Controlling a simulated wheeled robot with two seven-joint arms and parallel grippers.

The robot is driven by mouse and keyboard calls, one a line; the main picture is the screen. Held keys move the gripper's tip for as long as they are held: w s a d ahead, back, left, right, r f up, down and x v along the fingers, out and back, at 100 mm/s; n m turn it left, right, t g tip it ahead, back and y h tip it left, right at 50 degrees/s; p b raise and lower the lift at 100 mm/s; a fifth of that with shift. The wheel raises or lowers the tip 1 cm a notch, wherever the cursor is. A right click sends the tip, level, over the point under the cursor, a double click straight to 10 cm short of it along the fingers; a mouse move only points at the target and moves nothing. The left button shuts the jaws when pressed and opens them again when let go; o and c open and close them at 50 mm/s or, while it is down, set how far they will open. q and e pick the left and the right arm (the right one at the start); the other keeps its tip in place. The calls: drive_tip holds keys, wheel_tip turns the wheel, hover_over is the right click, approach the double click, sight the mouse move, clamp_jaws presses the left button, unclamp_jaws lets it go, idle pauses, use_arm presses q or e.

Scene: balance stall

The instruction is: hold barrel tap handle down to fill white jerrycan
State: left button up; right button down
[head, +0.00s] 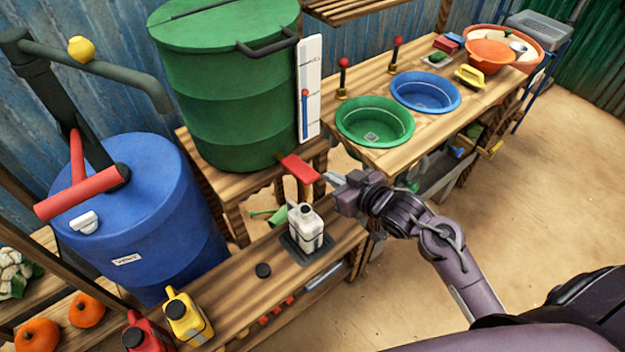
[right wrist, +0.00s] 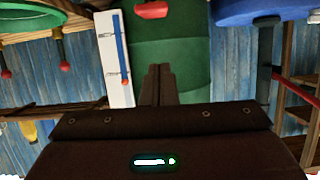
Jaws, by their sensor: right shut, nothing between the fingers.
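The green barrel (head: 232,90) stands on a wooden stand, and its red tap handle (head: 300,168) sticks out at its lower front. The white jerrycan (head: 306,226) stands upright on a dark pad (head: 308,247) on the lower bench, below the handle. My right gripper (head: 331,178) is shut and empty, just right of the handle's end. In the right wrist view, which is upside down, the shut fingers (right wrist: 157,72) point at the green barrel (right wrist: 185,60), and the red handle (right wrist: 151,10) shows apart from them. My left gripper is out of view.
A dark cap (head: 263,270) lies on the bench left of the jerrycan. Yellow (head: 187,318) and red (head: 146,334) jerrycans stand nearer. A blue barrel (head: 140,215) with a pump is at left. A counter with green (head: 375,121) and blue (head: 426,92) basins is beyond; floor at right is clear.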

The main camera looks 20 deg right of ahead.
drive_tip(key=shift+s+d+r, duration=0.15)
drive_tip(key=shift+d+r, duration=0.25)
drive_tip(key=shift+r, duration=0.25)
drive_tip(key=p, duration=0.1)
hover_over(314, 181)
drive_tip(key=f, duration=0.3)
drive_tip(key=shift+w+a+f, duration=0.15)
drive_tip(key=shift+w+f, duration=0.15)
drive_tip(key=shift+w, duration=0.1)
drive_tip(key=f, duration=0.2)
drive_tip(key=shift+s+f+p, duration=0.25)
drive_tip(key=shift+f+p, duration=0.1)
drive_tip(key=shift+p, duration=0.05)
drive_tip(key=shift+s+f, duration=0.15)
drive_tip(key=shift+f, duration=0.6)
